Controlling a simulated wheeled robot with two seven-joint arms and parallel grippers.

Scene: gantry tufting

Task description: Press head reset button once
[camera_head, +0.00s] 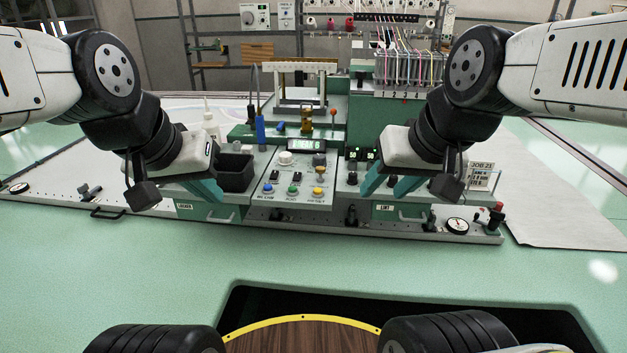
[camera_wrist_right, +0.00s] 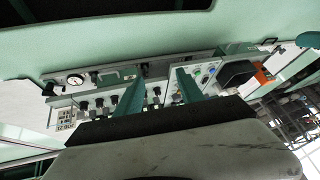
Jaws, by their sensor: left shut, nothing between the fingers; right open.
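The small labels are not legible enough to tell which is the head reset. My left gripper (camera_head: 207,190) is shut and empty, left of the panel near a black bin. My right gripper (camera_head: 389,186) is open and empty, right of the panel; its teal fingers also show in the right wrist view (camera_wrist_right: 160,90).
The black bin (camera_head: 236,172) stands left of the panel. Upright tools with blue handles (camera_head: 260,130) and an orange-topped lever (camera_head: 333,116) rise behind it. Thread cones and a needle head (camera_head: 405,75) are at the back. The green surface (camera_head: 300,250) in front is clear.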

